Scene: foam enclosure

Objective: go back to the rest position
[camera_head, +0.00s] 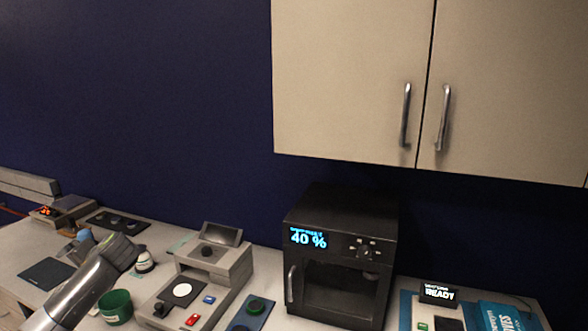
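My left arm (80,292) comes in from the lower left as a silver link with a dark ribbed end, over the front of the worktop. No fingertips of my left gripper can be made out, so its opening is unclear. My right arm and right gripper are outside the picture.
The worktop holds a dark mat (46,272), a green cup (117,308), a small white-and-dark object (145,262), a grey device (222,262) and a black oven-like box (340,258) reading 40 %. A READY display (439,293) stands right. Cabinets (345,75) hang above.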

